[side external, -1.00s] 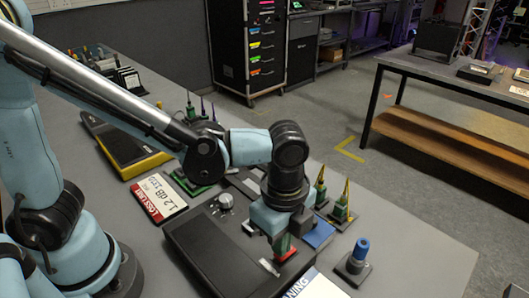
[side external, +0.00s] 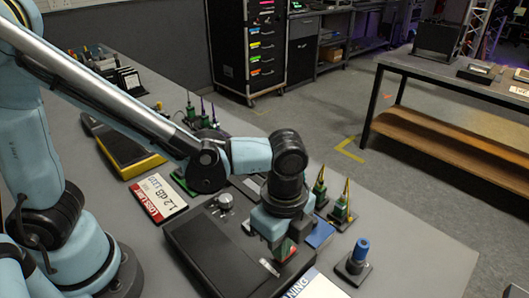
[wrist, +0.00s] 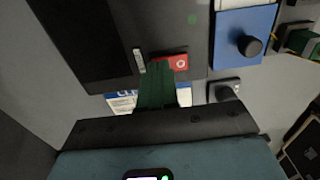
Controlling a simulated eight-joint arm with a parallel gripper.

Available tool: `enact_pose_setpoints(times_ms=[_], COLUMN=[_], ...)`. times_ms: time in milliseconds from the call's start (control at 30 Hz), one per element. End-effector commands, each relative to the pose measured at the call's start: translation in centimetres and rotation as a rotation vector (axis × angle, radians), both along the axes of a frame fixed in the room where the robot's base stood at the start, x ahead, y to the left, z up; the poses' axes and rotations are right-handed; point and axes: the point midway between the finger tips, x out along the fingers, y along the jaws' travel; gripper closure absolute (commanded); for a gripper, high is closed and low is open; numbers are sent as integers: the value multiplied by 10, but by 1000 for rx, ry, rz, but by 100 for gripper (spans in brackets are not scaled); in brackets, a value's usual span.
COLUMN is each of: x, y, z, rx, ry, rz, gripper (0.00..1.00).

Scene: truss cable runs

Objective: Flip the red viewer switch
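The black viewer box (side external: 215,250) lies flat on the table and also fills the upper left of the wrist view (wrist: 90,40). The red switch (wrist: 181,63) with a white mark sits near the box's edge in the wrist view. Its red also shows in the side external view (side external: 292,252), partly behind my gripper. My gripper (side external: 281,250) points down over that end of the box. Its green fingers (wrist: 157,82) look closed together, with nothing visible between them. Their tips appear just beside the red switch; I cannot tell whether they touch it.
A blue block with a black knob (wrist: 247,42) is right of the box. A blue-topped post (side external: 355,258) and green connectors with yellow tips (side external: 341,210) stand nearby. A silver knob (side external: 224,202) and a loss limit card (side external: 158,199) are at the box's far side.

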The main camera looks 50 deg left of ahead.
Motion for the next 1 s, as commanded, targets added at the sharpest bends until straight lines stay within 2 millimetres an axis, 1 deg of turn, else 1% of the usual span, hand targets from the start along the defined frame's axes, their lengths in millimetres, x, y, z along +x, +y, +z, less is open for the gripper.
enact_pose_setpoints(times_ms=[267, 1000], x=[0, 0], y=[0, 0], z=[-1, 52], rx=[0, 0], ry=[-1, 0], rz=[0, 0], gripper=[100, 100])
